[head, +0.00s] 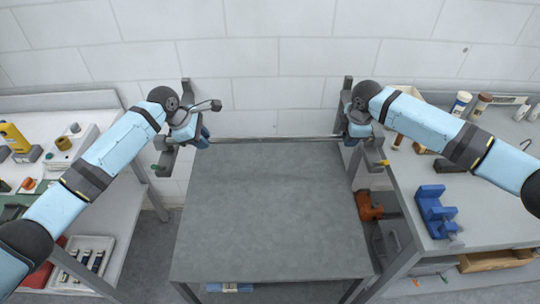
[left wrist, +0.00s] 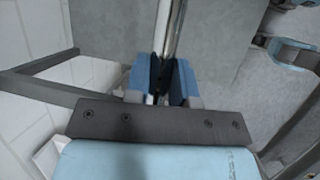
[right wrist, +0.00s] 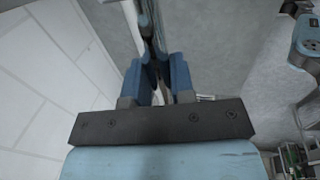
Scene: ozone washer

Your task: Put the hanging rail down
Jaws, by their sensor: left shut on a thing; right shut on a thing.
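The hanging rail (head: 275,140) is a thin metal bar running level across the back edge of the grey table. It also shows in the left wrist view (left wrist: 176,28) and the right wrist view (right wrist: 150,25), leading away from between the fingers. My left gripper (head: 203,137) is shut on the rail's left end. Its blue fingers show in the left wrist view (left wrist: 160,82). My right gripper (head: 350,135) is shut on the rail's right end. Its fingers show in the right wrist view (right wrist: 158,80). Whether the rail touches any support cannot be told.
The grey table (head: 275,215) between the arms is bare. Grey upright posts stand near each gripper, left (head: 187,92) and right (head: 347,88). Cluttered benches flank both sides; a blue fixture (head: 433,212) stands on the right one. A white block wall is behind.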

